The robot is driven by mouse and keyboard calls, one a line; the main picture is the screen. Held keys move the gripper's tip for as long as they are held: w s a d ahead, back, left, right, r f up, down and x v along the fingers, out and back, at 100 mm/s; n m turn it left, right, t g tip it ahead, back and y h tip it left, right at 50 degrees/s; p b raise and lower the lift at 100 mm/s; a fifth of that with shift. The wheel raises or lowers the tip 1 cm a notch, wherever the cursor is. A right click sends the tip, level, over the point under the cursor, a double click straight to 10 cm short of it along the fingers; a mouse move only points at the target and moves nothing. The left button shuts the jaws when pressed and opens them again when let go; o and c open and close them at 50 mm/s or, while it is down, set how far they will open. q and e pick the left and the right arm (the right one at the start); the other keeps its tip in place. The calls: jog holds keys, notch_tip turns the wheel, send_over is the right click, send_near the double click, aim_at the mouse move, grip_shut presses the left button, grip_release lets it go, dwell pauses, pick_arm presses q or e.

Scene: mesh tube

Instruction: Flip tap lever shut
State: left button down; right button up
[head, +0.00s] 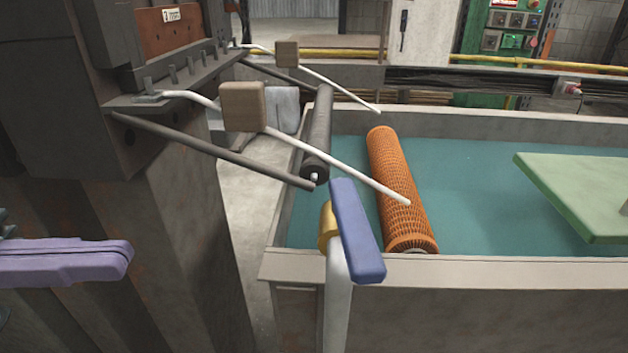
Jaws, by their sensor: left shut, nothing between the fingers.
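The tap lever (358,235) is a blue bar in the middle of the head view, at the near wall of the tank. It slants from upper left to lower right. It sits in front of a yellow tap body (326,228), which it partly hides. A white pipe (338,300) runs down below the tap. My left gripper (122,260) is purple, at the left edge, with its fingers shut and empty. It is well to the left of the lever and apart from it. My right gripper is not in view.
An orange mesh tube (402,195) lies in the teal-floored tank (470,185) behind the lever. White rods with brown blocks (243,106) and a dark roller (318,130) reach out from the dark machine (165,210) at left. A green board (580,190) is at right.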

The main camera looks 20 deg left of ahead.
aim_at(343, 245)
pick_arm(q)
jog(key=p+x, duration=0.1)
jog(key=x, duration=1.3)
jog(key=shift+w+d, duration=0.15)
jog(key=shift+d, duration=0.05)
